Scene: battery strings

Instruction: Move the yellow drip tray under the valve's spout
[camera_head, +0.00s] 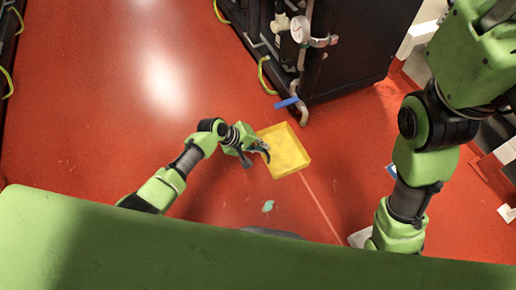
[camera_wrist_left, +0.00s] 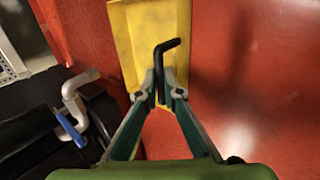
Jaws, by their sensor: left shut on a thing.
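The yellow drip tray (camera_head: 285,151) is a shallow square pan on the red floor. It also shows in the left wrist view (camera_wrist_left: 136,35). My left gripper (camera_head: 264,150) is at the tray's left side, shut on its black bent handle (camera_wrist_left: 164,62). The valve has a blue lever (camera_head: 287,102) and a pale curved spout (camera_head: 303,115), just beyond the tray's far edge in the head view. In the left wrist view the spout (camera_wrist_left: 72,98) is left of the tray, with a gap between them. My right gripper is out of view.
The dark cabinet (camera_head: 362,50) with pipes and a round gauge (camera_head: 300,29) stands behind the valve. Another rack edge (camera_head: 8,50) is at the far left. A small pale green patch (camera_head: 267,206) lies on the floor.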

